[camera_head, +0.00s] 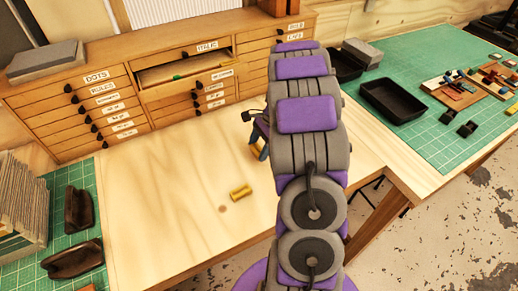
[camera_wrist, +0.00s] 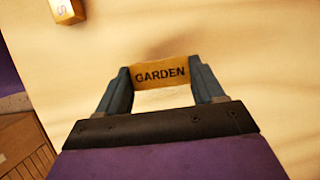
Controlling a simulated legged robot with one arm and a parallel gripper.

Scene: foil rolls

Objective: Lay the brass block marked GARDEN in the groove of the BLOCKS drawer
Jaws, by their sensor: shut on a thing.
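The brass block marked GARDEN (camera_wrist: 160,73) is between the two fingers of my gripper (camera_wrist: 162,84), its lettering facing the wrist camera. In the head view my gripper (camera_head: 260,147) is over the wooden bench top, partly behind my arm, and only a sliver of the block shows. A soft shadow lies near the block; its height above the bench is hard to judge. An open drawer (camera_head: 157,89) stands out from the wooden cabinet, behind and left of my gripper. Its label is too small to read surely, and its groove is not clear.
Another brass block (camera_head: 241,192) lies on the bench nearer the camera; it also shows in the wrist view (camera_wrist: 66,10). The cabinet (camera_head: 52,94) lines the back. A black tray (camera_head: 393,101) sits on the green mat at right. The bench's left middle is mostly clear.

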